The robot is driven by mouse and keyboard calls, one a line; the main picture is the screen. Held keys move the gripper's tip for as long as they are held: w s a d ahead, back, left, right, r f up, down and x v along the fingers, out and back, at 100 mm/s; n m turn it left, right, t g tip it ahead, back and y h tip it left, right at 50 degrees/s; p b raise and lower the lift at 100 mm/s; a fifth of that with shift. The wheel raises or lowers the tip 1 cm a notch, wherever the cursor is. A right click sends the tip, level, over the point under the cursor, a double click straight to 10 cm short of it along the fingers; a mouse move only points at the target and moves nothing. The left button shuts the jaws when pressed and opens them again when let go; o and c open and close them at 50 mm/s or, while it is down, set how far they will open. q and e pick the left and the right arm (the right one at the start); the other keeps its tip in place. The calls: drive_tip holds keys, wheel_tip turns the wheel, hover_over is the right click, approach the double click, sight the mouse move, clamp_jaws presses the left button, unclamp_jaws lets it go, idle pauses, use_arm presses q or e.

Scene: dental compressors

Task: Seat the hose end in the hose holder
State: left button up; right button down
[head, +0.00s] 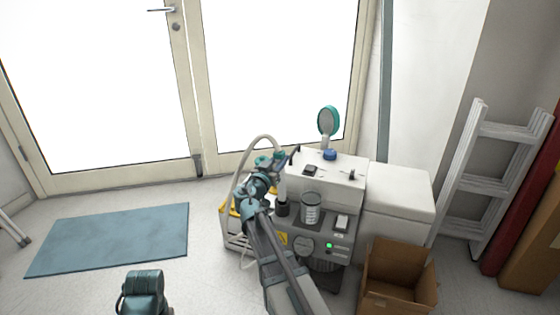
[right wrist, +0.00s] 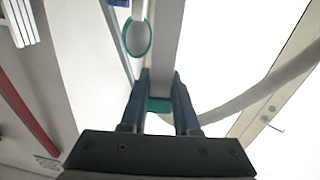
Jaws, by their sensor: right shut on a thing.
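My right gripper (head: 271,159) is at the left back of the compressor unit (head: 345,185). It is shut on a teal hose end (right wrist: 160,104), which shows between its two fingers in the right wrist view (right wrist: 161,95). The pale hose (right wrist: 250,88) runs off to the right there. The hose end is mostly hidden by the gripper in the head view. I cannot clearly make out the hose holder.
A teal-rimmed round mirror-like thing (head: 328,121) stands up at the unit's back. A glass jar (head: 311,208) and a dark cup (head: 282,209) sit at its front. An open cardboard box (head: 397,275) and a white ladder (head: 490,170) are on the right. A blue mat (head: 110,238) lies left.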

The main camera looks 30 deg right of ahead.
drive_tip(key=shift+f, duration=0.15)
drive_tip(key=shift+f+b, duration=1.65)
drive_tip(key=shift+b, duration=0.05)
drive_tip(key=shift+f, duration=0.1)
